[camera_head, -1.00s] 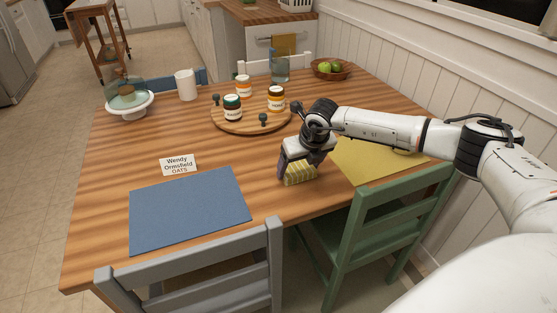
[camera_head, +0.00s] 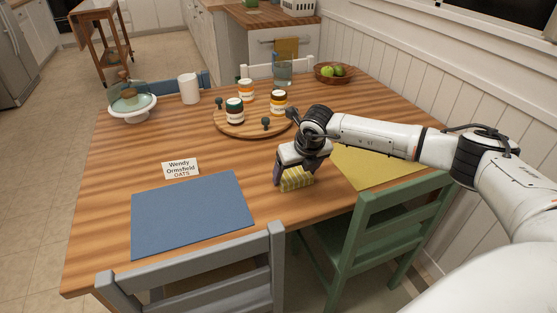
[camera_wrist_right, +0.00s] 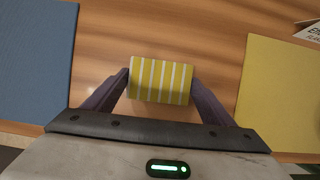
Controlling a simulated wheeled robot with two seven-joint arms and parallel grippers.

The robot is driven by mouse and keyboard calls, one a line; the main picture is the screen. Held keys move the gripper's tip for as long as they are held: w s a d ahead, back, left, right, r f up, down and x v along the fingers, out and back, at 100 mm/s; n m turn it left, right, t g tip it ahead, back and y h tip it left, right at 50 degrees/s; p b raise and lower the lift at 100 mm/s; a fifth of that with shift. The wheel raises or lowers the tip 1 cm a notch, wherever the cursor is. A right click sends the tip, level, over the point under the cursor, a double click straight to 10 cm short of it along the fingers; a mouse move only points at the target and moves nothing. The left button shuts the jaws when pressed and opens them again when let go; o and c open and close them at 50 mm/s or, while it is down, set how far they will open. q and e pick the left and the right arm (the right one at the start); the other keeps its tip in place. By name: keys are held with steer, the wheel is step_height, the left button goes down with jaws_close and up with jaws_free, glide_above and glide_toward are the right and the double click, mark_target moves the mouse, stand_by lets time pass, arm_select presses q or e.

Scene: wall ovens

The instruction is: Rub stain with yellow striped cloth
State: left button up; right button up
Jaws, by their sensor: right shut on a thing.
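The yellow striped cloth (camera_head: 297,179) is a folded yellow block with pale stripes, on or just above the wooden table near its front edge. My right gripper (camera_head: 293,182) is shut on it from above. In the right wrist view the cloth (camera_wrist_right: 161,80) sits between the two dark fingers, which press its left and right sides. No stain shows in either view; the table around the cloth looks clean, and what lies under the cloth and gripper is hidden. My left gripper is not in view.
A blue placemat (camera_head: 193,214) lies left of the cloth and a yellow placemat (camera_head: 375,168) lies right. A name card (camera_head: 181,168) stands behind the blue mat. A round wooden tray (camera_head: 228,124) with jars stands behind. Green (camera_head: 385,220) and grey (camera_head: 200,268) chairs stand in front.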

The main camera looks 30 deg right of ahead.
mark_target(277, 188)
steer(key=a, duration=0.3)
steer(key=w+a, duration=0.1)
steer(key=a, duration=0.1)
steer(key=shift+a, duration=0.3)
steer(key=shift+w+a, duration=0.1)
steer(key=shift+a, duration=0.15)
arm_select(q)
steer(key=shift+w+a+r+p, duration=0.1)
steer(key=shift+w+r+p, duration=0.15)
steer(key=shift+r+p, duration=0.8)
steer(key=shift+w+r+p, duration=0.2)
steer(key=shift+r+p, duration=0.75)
steer(key=shift+p, duration=0.2)
arm_select(e)
step_height(277, 188, up, 8)
steer(key=shift+d, duration=0.15)
